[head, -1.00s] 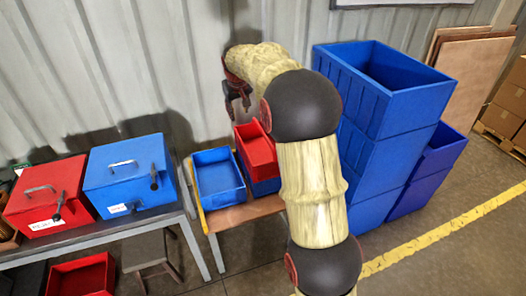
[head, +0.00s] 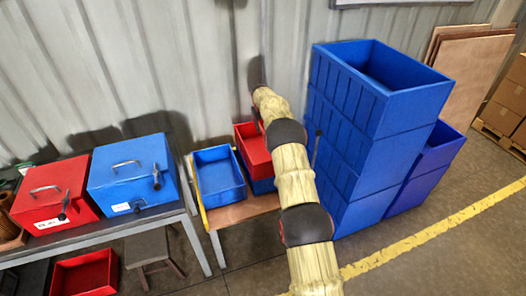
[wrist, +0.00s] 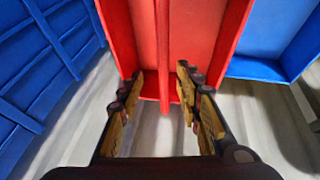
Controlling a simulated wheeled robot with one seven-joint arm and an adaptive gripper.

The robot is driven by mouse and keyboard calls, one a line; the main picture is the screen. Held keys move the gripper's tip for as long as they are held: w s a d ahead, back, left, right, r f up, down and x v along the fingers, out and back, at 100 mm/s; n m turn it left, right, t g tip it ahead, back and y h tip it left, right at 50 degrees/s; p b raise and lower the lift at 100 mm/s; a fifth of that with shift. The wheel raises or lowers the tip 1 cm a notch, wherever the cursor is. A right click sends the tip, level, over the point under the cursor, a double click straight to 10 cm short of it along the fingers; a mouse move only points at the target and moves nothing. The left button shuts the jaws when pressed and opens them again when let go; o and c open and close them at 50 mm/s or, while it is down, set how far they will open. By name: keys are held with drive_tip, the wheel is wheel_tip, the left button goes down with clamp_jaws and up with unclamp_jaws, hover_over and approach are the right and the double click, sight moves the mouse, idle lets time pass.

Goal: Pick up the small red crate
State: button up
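A small red crate (head: 252,146) sits on top of a blue bin (head: 262,186) on the wooden-topped bench. My arm reaches over from the right and covers part of the crate's right side. In the wrist view, the red crate (wrist: 205,35) fills the upper middle. My gripper (wrist: 162,85) is open there, with one finger on each side of a narrow red wall of the crate. Gaps show between that wall and both fingers. In the head view the gripper is mostly hidden by my arm.
A blue tray (head: 219,181) stands left of the red crate. Tall stacked blue bins (head: 345,140) rise close on the right. A red toolbox (head: 52,192) and a blue toolbox (head: 131,176) stand on the left table. Another red crate (head: 84,275) is low at left. The corrugated wall is behind.

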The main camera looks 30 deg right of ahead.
drive_tip(key=x, duration=0.1)
drive_tip(key=b+x, duration=0.1)
drive_tip(key=x, duration=0.3)
drive_tip(key=shift+w+a+f, duration=0.1)
drive_tip(key=shift+a+f, duration=0.2)
drive_tip(key=shift+w+d+f+b, duration=0.25)
drive_tip(key=shift+w+f+b, duration=0.1)
drive_tip(key=shift+f, duration=0.3)
drive_tip(key=shift+s, duration=0.1)
drive_tip(key=shift+c, duration=1)
clamp_jaws()
drive_tip(key=shift+r, duration=0.15)
